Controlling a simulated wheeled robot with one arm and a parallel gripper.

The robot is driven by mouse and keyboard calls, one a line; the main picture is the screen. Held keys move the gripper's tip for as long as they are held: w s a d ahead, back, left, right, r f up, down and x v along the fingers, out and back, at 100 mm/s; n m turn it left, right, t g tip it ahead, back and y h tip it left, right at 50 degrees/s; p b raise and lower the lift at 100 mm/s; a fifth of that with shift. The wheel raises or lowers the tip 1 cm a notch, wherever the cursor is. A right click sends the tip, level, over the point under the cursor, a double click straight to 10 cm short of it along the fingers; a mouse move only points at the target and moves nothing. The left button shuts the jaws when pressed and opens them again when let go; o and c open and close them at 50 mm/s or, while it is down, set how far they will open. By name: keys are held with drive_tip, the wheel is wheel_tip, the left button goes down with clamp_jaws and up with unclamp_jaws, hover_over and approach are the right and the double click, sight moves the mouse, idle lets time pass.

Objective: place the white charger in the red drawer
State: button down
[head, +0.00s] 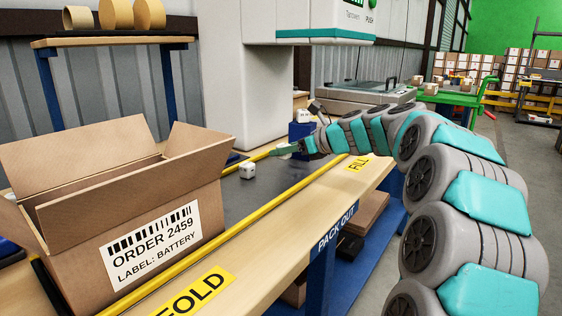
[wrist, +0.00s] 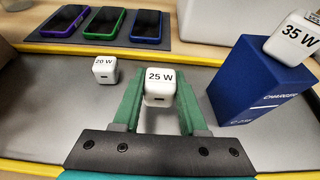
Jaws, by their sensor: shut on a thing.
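In the wrist view my gripper (wrist: 160,92) is shut on a white cube charger marked 25 W (wrist: 161,97), held between its green fingers. I cannot tell whether this charger touches the grey mat. In the head view my gripper (head: 287,149) is low over the far part of the bench. A smaller-looking white charger marked 20 W (wrist: 105,70) sits on the mat to the left. A white charger marked 35 W (wrist: 293,39) rests on a blue box (wrist: 262,82) to the right. No red drawer shows in either view.
Three phones (wrist: 103,24) lie on a dark pad behind the chargers. An open carton labelled ORDER 2459 (head: 152,243) stands at the bench's near left. Yellow rails (head: 262,215) edge the grey mat (head: 240,200). The mat between carton and chargers is mostly clear.

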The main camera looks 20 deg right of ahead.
sight(281, 170)
drive_tip(key=shift+w+a+f, duration=0.1)
drive_tip(key=shift+w+a, duration=0.1)
drive_tip(key=shift+w, duration=0.35)
drive_tip(key=shift+f, duration=1.75)
drive_tip(key=shift+c, duration=2.2)
unclamp_jaws()
drive_tip(key=shift+f, duration=0.1)
